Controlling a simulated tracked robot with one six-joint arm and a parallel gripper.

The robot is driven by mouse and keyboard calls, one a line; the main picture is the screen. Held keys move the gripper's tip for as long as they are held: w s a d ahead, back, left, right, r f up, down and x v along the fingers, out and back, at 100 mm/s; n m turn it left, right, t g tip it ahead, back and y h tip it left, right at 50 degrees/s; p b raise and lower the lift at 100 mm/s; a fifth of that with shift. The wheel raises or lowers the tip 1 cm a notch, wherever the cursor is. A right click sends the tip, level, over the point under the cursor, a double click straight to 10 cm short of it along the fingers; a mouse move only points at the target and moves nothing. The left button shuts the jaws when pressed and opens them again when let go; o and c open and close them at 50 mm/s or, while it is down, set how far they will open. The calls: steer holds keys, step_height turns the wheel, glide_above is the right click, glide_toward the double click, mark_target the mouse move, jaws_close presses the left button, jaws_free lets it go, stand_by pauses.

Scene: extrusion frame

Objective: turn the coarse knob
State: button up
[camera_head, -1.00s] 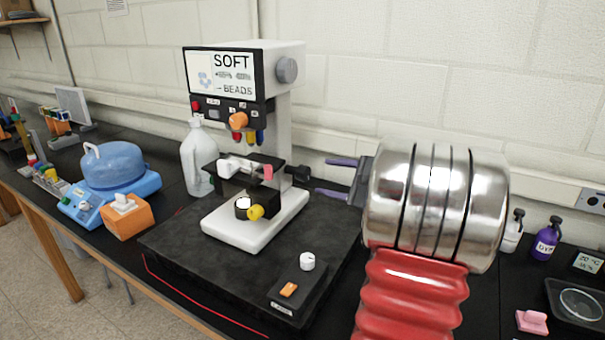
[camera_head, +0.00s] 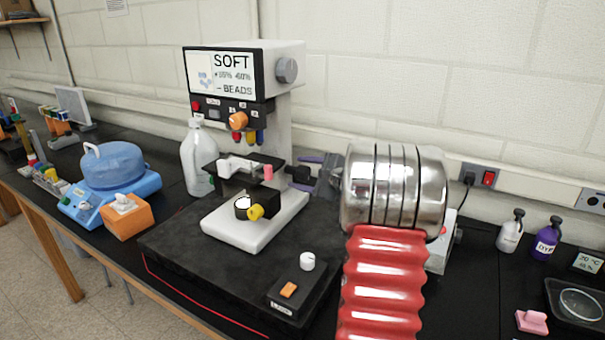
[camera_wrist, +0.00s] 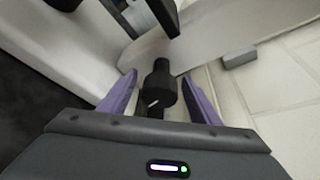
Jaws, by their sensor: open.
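The coarse knob (camera_head: 299,174) is a black cylinder on the right side of the white microscope (camera_head: 282,120). In the wrist view, the knob (camera_wrist: 159,88) is dark and ribbed, with a white mark on its near face. My gripper (camera_head: 309,172) has purple fingers and reaches the knob from the right. In the wrist view, my gripper (camera_wrist: 160,84) is open, with one finger on each side of the knob and a gap visible at both sides. The hand's grey body hides part of the knob's near end.
The microscope stands on a dark slab (camera_head: 180,245) with a small control box (camera_head: 300,290) at the front. A clear jug (camera_head: 198,160) is behind left. A wall outlet with a red switch (camera_head: 488,179) and pump bottles (camera_head: 546,238) are at the right.

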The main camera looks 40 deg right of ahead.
steer(key=c, duration=1)
steer(key=shift+m, duration=0.4)
steer(key=shift+m+g+y, duration=0.4)
steer(key=shift+m+y, duration=0.2)
steer(key=shift+m, duration=0.2)
steer(key=o, duration=1)
steer(key=shift+s, duration=0.15)
